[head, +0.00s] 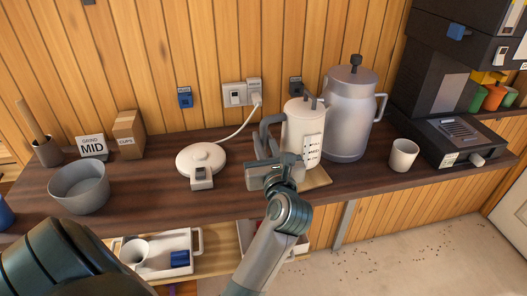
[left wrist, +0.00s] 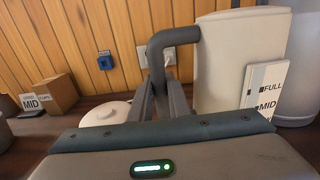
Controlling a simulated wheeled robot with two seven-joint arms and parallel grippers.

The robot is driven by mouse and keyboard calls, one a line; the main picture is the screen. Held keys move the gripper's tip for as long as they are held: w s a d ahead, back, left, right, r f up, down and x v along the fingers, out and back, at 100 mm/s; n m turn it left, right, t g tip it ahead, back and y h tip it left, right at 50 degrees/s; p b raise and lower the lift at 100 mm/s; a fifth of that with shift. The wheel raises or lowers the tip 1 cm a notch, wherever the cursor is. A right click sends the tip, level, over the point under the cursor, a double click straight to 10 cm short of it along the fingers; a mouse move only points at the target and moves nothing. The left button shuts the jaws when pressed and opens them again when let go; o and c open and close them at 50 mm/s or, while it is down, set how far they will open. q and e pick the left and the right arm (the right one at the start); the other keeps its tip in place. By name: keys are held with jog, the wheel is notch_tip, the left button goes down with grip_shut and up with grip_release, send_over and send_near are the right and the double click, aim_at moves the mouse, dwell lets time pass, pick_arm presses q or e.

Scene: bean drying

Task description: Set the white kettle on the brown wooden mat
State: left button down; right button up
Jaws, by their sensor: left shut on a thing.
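The white kettle (head: 303,138) stands upright at the middle of the counter, with a grey handle on its left side. Its white body and grey handle also show in the left wrist view (left wrist: 238,60), with a FULL and MID level label. The brown wooden mat (head: 319,180) shows under the kettle's front and right edge; I cannot tell whether the kettle's bottom touches it. My left gripper (head: 270,160) is shut on the kettle's handle, and its fingers show around the handle in the left wrist view (left wrist: 162,100). My right gripper is not in view.
A large grey jug (head: 347,125) stands close behind the kettle on the right. A white cup (head: 403,155) is further right. The round white kettle base (head: 200,158) with its cord sits left. A grey bowl (head: 80,187) is far left. An open drawer holds a white tray (head: 197,240).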

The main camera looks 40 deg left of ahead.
pick_arm(q)
jog(key=shift+f+p, duration=0.4)
jog(key=shift+f, duration=1.6)
jog(key=c, duration=1.7)
grip_release()
jog(key=shift+o, duration=0.2)
jog(key=shift+r, duration=0.15)
